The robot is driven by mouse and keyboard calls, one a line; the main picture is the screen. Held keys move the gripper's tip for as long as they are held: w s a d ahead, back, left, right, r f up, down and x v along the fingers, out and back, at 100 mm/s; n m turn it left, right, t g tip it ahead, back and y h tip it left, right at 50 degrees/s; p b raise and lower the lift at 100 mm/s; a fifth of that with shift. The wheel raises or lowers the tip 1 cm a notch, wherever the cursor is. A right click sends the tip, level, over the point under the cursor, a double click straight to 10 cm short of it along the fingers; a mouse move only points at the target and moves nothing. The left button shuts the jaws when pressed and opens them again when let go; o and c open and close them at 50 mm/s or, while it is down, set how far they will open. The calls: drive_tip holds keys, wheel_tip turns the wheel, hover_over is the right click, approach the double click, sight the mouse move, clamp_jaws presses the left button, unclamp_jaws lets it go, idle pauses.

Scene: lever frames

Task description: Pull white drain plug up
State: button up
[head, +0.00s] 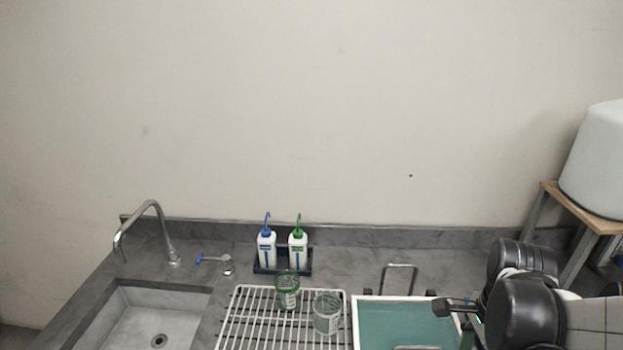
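I cannot make out a white drain plug in the head view. A sink (128,325) at the lower left has a dark round drain (159,341) in its floor, with no white plug visible on it. A white-rimmed basin (357,322) with a teal inside stands at the lower right, cut off by the bottom edge. My arm shows at the lower right as black joints and a pale link, covering the basin's right side. My gripper is not clearly visible. A small dark part juts left from beside the arm over the basin's right rim; I cannot tell what it is.
A curved faucet (152,207) and a blue-handled valve (226,264) stand behind the sink. A white wire rack (238,318) carries a green-rimmed glass (287,291) and a clear beaker (327,314). Two bottles, blue-topped (267,250) and green-topped (298,250), stand behind. A white tank (597,165) sits right.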

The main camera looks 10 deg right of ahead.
drive_tip(key=shift+m, duration=0.4)
drive_tip(key=f+b, duration=0.3)
drive_tip(key=f, duration=0.1)
drive_tip(key=f+b, duration=0.4)
drive_tip(key=f, duration=0.1)
drive_tip(key=s+f+b, duration=0.1)
drive_tip(key=f+b, duration=0.3)
drive_tip(key=f, duration=0.1)
drive_tip(key=shift+d, duration=0.2)
clamp_jaws()
